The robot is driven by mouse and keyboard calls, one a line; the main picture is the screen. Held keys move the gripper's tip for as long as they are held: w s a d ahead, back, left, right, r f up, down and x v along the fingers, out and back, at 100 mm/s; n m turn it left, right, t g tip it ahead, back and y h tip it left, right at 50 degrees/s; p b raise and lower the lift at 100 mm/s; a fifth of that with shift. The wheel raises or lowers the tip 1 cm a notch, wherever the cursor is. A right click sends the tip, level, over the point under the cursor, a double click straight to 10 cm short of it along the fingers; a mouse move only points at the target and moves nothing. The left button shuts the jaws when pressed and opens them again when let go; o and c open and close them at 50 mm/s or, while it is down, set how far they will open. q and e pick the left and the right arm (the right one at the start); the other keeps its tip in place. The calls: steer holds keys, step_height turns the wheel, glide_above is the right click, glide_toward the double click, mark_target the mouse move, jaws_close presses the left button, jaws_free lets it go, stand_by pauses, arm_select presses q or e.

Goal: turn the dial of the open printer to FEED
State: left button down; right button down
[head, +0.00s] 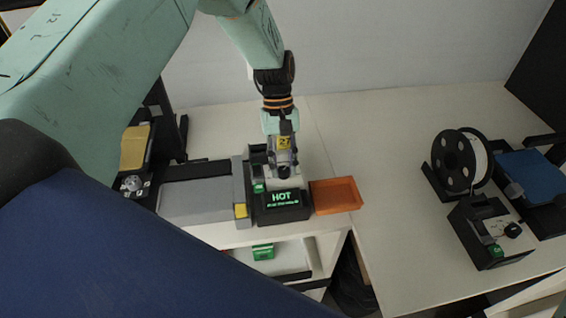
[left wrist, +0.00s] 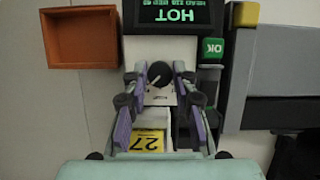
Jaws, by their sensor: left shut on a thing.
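A dark printer with a lit screen reading HOT (head: 284,198) stands on the bench in the middle of the head view. Its screen (left wrist: 178,14) shows upside down in the left wrist view, with a smaller line of text. The dark round dial (left wrist: 159,75) sits on a pale panel below that screen in the wrist view and carries a white mark. My left gripper (head: 284,168) reaches down over the printer. In the wrist view its fingers (left wrist: 159,72) are shut on the dial, one tip on each side. Lettering near the dial is too small to read. My right gripper is not in view.
A green OK button (left wrist: 212,48) sits beside the screen. An orange tray (head: 336,195) adjoins the printer's right side. A grey unit (head: 196,198) stands to its left. Another machine (head: 490,232) and a black spool (head: 455,163) stand at right. Bench between is clear.

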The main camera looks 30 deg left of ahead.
arm_select(q)
steer(key=shift+w+r, duration=0.15)
steer(key=shift+w, duration=0.1)
steer(key=c, duration=1.5)
jaws_free()
steer(key=o, duration=0.4)
steer(key=shift+s, duration=0.2)
steer(key=shift+o, duration=0.2)
steer(key=v, duration=1.1)
steer(key=shift+w+r, duration=0.15)
steer(key=shift+r, duration=0.25)
steer(key=shift+a, duration=0.1)
